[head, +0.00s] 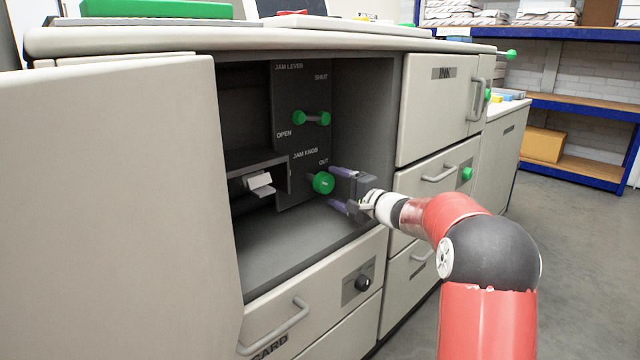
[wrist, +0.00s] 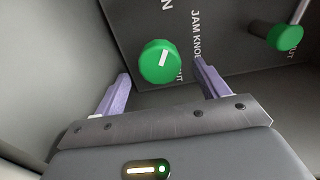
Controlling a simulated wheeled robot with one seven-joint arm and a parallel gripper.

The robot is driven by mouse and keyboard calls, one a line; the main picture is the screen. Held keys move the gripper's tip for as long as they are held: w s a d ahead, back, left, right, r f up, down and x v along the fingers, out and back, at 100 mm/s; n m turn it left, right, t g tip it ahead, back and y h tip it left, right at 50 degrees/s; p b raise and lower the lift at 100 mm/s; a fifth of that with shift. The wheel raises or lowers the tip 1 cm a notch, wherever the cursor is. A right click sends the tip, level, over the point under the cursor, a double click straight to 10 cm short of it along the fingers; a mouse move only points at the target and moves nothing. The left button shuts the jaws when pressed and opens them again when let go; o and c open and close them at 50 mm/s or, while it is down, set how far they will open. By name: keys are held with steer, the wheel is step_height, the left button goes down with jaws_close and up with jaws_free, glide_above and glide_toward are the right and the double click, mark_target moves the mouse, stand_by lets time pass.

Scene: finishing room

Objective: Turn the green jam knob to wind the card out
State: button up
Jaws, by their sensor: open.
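The green jam knob (head: 323,182) sits on a dark panel (head: 300,95) inside the open machine bay. It bears a white mark and shows large in the wrist view (wrist: 159,61). My gripper (head: 334,188) is open in front of the knob. In the wrist view my fingers (wrist: 160,76) stand to its left and right, with the knob beyond the tips and no contact that I can make out. A pale crumpled card (head: 259,183) sticks out of a dark slot left of the knob.
The green-ended jam lever (head: 311,118) is above the knob and also shows in the wrist view (wrist: 285,37). An open cover door (head: 120,190) stands at the left. The bay floor (head: 290,245) is bare. Drawers with handles (head: 438,172) flank the bay at the right.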

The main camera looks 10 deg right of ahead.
mark_target(320, 182)
steer(key=p+x, duration=0.1)
steer(key=x, duration=0.5)
steer(key=shift+w+a, duration=0.1)
steer(key=shift+a, duration=0.1)
steer(key=c, duration=1)
